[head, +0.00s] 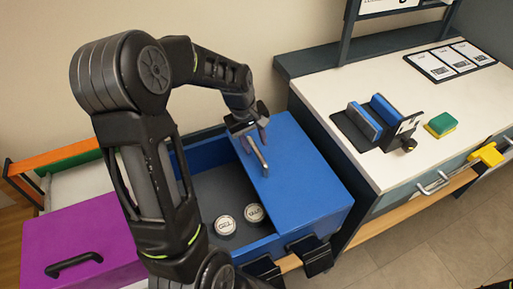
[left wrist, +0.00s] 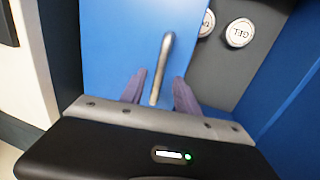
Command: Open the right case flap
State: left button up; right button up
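The blue case flap (head: 300,185) lies flat over the right part of the blue case (head: 262,248), and it also shows in the left wrist view (left wrist: 110,42). A silver bar handle (head: 259,160) stands on the flap near its left edge. My left gripper (head: 252,137) is at the far end of this handle. In the left wrist view its two purple-grey fingers (left wrist: 160,93) are apart, with the handle (left wrist: 163,62) showing between them; I cannot tell whether they touch it. My right gripper is not in view.
Two white GEL tins (head: 240,219) lie in the case's open left part. A purple lid (head: 80,235) with a black handle is at left. The white-topped counter (head: 385,160) at right holds blue blocks in a dark holder (head: 375,118) and a green-yellow sponge (head: 440,124).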

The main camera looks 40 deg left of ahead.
aim_at(258, 151)
pick_arm(q)
jog(key=shift+w+d+f, duration=0.1)
jog(key=shift+w+f, duration=0.05)
jog(key=shift+f, duration=0.7)
jog(key=shift+w+d+f, duration=0.1)
jog(key=shift+w+f, duration=0.05)
jog(key=shift+f, duration=0.7)
jog(key=shift+c, duration=0.2)
grip_shut()
